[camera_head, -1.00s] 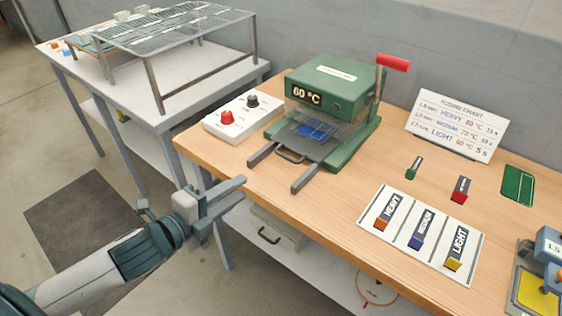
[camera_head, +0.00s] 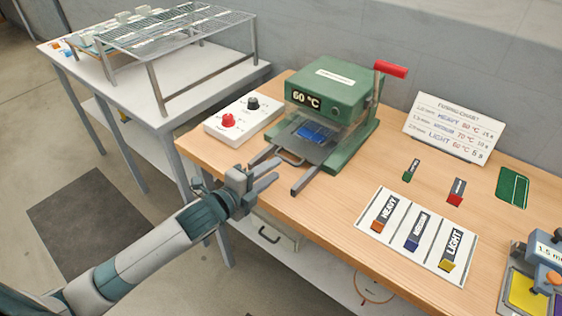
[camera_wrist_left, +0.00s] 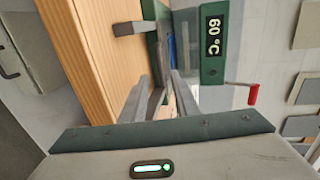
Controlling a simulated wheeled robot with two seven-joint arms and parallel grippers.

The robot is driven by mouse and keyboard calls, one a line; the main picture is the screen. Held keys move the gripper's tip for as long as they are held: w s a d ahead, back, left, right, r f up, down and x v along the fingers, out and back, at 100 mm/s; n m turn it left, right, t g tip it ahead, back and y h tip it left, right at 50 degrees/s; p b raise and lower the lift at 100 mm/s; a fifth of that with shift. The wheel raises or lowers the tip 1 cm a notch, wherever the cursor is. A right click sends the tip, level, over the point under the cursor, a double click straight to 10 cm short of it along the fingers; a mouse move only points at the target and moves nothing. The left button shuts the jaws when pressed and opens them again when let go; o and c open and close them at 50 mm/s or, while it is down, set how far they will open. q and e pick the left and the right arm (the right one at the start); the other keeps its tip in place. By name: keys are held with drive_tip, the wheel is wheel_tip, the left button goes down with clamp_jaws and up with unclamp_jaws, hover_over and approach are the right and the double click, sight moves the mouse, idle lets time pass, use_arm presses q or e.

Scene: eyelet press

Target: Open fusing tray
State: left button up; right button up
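The green fusing press (camera_head: 330,95) stands on the wooden bench with its display reading 60 °C. Its fusing tray (camera_head: 305,143), with a blue piece (camera_head: 312,134) on it, lies at the press front between two grey rails. The tray handle (camera_head: 292,158) faces the bench's front edge. My left gripper (camera_head: 279,170) is open and empty just in front of the handle, near the left rail. In the left wrist view the two fingers (camera_wrist_left: 162,98) are spread, pointing at the press front (camera_wrist_left: 212,45). Contact with the handle cannot be told. My right gripper is out of view.
A white control box (camera_head: 243,118) with red and black knobs sits left of the press. A red-handled lever (camera_head: 390,69) rises at the press's right. A labelled card (camera_head: 418,235) with small blocks lies to the right. A wire rack table (camera_head: 180,75) stands at left.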

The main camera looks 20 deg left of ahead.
sight(286, 161)
use_arm(q)
drive_tip(key=x, duration=0.3)
drive_tip(key=shift+w+d+p, duration=0.1)
drive_tip(key=shift+w+p, duration=0.15)
drive_tip(key=shift+p, duration=0.05)
drive_tip(key=shift+w+d, duration=0.1)
drive_tip(key=shift+w, duration=0.15)
drive_tip(key=shift+w+f, duration=0.2)
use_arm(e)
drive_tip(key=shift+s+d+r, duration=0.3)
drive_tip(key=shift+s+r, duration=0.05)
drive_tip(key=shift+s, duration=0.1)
use_arm(q)
drive_tip(key=shift+c, duration=0.7)
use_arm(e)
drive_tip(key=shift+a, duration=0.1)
use_arm(q)
clamp_jaws()
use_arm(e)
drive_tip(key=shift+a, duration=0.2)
